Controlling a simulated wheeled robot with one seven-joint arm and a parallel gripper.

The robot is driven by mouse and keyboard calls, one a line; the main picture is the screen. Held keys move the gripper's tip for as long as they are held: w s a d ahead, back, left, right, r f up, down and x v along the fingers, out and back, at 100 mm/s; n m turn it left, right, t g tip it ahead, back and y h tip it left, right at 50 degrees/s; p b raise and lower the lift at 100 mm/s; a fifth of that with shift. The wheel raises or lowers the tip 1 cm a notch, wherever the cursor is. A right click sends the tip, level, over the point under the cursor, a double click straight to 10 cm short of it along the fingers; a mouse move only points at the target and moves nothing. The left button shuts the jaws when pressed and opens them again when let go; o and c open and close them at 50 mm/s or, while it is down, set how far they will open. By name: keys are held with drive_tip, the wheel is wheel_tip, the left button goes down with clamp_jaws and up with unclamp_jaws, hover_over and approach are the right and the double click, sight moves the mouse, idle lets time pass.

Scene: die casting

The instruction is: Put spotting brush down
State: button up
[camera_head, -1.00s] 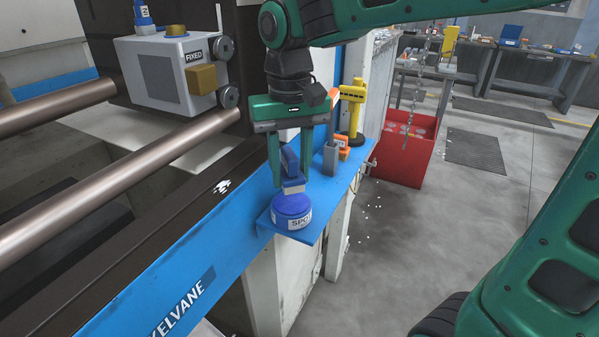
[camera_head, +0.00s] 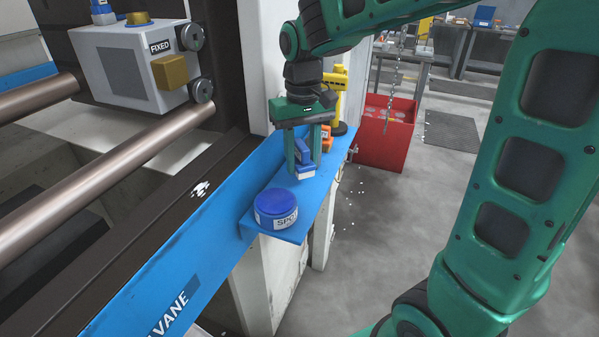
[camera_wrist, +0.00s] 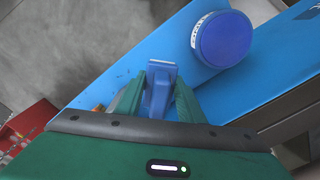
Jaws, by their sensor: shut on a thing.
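The spotting brush (camera_head: 305,160) has a blue handle and a pale block at its lower end. My gripper (camera_head: 307,164) is shut on it, over the blue shelf (camera_head: 324,187). In the wrist view the brush (camera_wrist: 160,88) stands between the two green fingers, with the shelf behind it. I cannot tell whether the brush touches the shelf. A round tub (camera_head: 275,208) with a blue lid and a white label reading "SPO" sits at the shelf's near end, in front of the brush. The tub (camera_wrist: 222,40) is at the upper right in the wrist view.
A yellow tool (camera_head: 338,100) stands on a dark base at the shelf's far end, with an orange object (camera_head: 326,133) by it. A red bin (camera_head: 385,140) stands on the floor beyond. A grey block marked "FIXED" (camera_head: 128,68) and bars are at left.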

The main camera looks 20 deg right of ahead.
sight(303, 145)
drive_tip(key=shift+f, duration=2.05)
drive_tip(key=shift+f, duration=0.1)
drive_tip(key=o, duration=1.2)
wheel_tip(303, 145, up, 12)
drive_tip(key=shift+r, duration=0.15)
drive_tip(key=s+d+f+m, duration=0.2)
drive_tip(key=s+d+f, duration=0.2)
drive_tip(key=s, duration=0.4)
drive_tip(key=s+d+f+m, duration=0.2)
drive_tip(key=s+d+f, duration=0.1)
drive_tip(key=s+d, duration=0.4)
drive_tip(key=s+d+f+m, duration=0.2)
drive_tip(key=s+d+f, duration=0.2)
drive_tip(key=s, duration=0.5)
drive_tip(key=shift+d+f, duration=0.3)
drive_tip(key=shift+d, duration=0.6)
